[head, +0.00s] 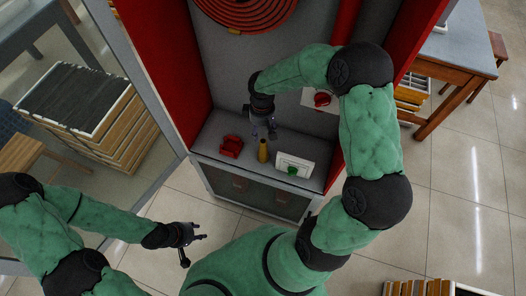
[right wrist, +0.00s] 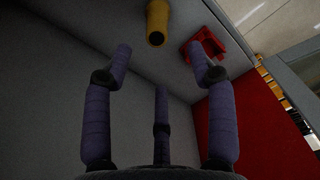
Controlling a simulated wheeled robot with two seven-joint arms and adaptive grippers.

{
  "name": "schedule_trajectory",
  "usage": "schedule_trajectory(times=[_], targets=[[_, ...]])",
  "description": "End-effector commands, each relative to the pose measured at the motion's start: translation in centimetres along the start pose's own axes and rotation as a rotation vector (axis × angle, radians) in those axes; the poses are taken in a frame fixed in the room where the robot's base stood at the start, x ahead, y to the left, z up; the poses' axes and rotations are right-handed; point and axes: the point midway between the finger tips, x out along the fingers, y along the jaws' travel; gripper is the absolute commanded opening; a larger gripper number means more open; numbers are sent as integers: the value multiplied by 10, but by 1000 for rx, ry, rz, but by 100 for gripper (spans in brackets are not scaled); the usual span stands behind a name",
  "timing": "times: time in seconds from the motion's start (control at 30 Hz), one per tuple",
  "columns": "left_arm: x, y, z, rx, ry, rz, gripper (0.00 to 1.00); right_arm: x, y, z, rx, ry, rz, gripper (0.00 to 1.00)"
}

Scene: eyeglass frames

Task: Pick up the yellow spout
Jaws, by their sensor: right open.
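My left gripper (head: 195,245) hangs over the floor in front of the cabinet, fingers spread and empty.
A red part (head: 231,146) sits left of the spout; it also shows in the right wrist view (right wrist: 205,50). A white box with a green knob (head: 295,164) stands to the right. A red hose coil (head: 245,10) hangs above. Red cabinet walls (head: 178,60) bound the shelf.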

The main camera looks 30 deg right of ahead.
Motion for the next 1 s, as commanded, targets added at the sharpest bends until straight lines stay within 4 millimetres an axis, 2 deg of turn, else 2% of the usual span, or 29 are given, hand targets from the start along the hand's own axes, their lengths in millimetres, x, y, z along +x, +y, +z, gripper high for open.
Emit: schedule_trajectory(times=[0.03, 0.2, 0.47, 0.73, 0.83, 1.0], targets=[[4, -1, 0, 0, 0, 0, 40, 10, -1, 1, 0, -2, -3, 57], [11, -4, 0, 0, 0, 0, 40, 36, 0, 0, 1, -1, -3, 57], [16, -6, -1, 0, 0, 0, 40, 53, 1, 0, 2, 1, -3, 57], [30, -11, -1, 0, 0, 0, 40, 90, 5, 0, 1, -1, -4, 57], [32, -12, -1, 0, 0, 0, 40, 98, 5, -1, 1, 1, -4, 57], [32, -11, -1, 0, 0, 0, 40, 97, 5, -1, 1, 2, -3, 57]])
